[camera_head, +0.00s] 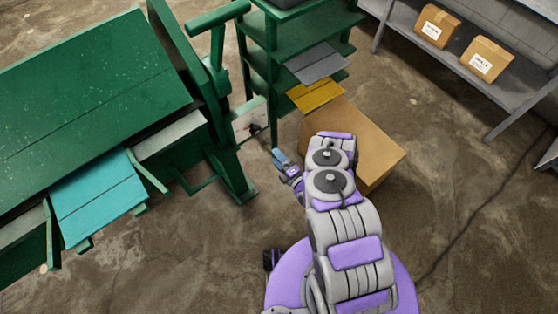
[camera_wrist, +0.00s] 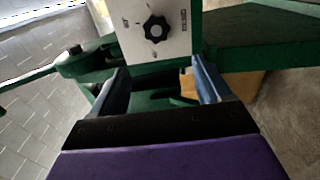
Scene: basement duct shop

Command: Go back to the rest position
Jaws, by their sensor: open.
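My arm, grey and purple, reaches up from the bottom of the head view. My gripper (camera_head: 281,158) points to the left, toward the green machine (camera_head: 215,125). In the wrist view my gripper (camera_wrist: 162,88) shows two blue fingers spread apart, with nothing between them. Behind the fingers is a white panel (camera_wrist: 130,35) with a black knob (camera_wrist: 157,28) on the green machine. I cannot tell the distance from the fingertips to the panel, but no contact shows.
A cardboard box (camera_head: 385,155) stands close beside my arm. A green shelf rack (camera_head: 300,35) holds a grey sheet (camera_head: 316,63) and a yellow sheet (camera_head: 316,94). A grey shelf (camera_head: 400,18) with two small boxes stands at the upper right. The floor at right is mostly clear.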

